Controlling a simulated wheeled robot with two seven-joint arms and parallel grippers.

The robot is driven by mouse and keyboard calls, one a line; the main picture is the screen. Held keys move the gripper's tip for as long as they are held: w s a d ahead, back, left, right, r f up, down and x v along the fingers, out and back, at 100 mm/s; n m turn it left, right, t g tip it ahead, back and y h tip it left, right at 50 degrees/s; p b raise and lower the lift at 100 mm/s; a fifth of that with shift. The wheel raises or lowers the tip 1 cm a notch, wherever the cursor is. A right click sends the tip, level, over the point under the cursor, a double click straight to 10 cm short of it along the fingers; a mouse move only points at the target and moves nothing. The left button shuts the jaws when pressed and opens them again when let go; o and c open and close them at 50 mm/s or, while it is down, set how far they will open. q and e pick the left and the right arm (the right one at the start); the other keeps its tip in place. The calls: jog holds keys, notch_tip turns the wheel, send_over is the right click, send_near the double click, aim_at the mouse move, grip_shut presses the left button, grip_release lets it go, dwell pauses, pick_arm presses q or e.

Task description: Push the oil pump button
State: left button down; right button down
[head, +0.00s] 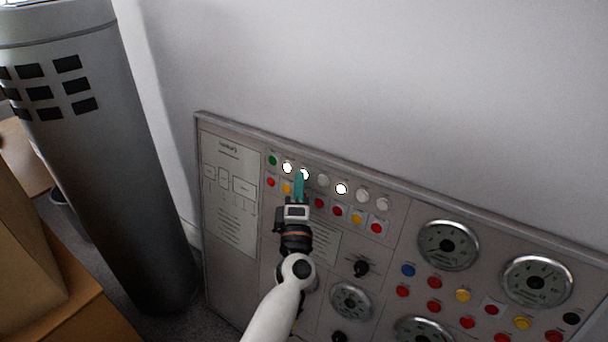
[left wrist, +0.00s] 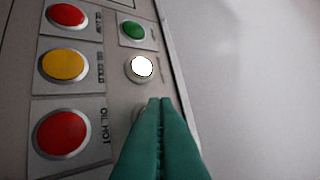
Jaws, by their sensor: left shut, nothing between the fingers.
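The grey control panel (head: 232,280) has a top row of round buttons and lamps: a green one (head: 272,160), lit white ones (head: 287,167) and unlit pale ones. In the left wrist view the shut fingertips (left wrist: 160,100) partly hide a round rim beside a lit white lamp (left wrist: 141,68). Whether the tips touch the panel is unclear. No label I can read says oil pump; one by a red lamp (left wrist: 62,132) reads OIL HOT.
Below the row are red and yellow lamps (head: 357,218), a black knob (head: 361,268) and round gauges (head: 448,244). A grey cylinder (head: 110,170) stands left of the panel, with brown boxes (head: 75,310) in front. The wall above the panel is bare.

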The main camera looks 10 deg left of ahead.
pick_arm(q)
jog(key=shift+w+d, duration=0.1)
jog(key=shift+w, duration=0.1)
jog(key=shift+s, duration=0.1)
dwell(0.4)
jog(key=shift+s+a+r+p, duration=0.15)
jog(key=shift+s+a+p, duration=0.1)
jog(key=shift+s+p, duration=0.3)
pick_arm(e)
jog(key=shift+r, duration=0.5)
pick_arm(q)
jog(key=shift+s, duration=0.15)
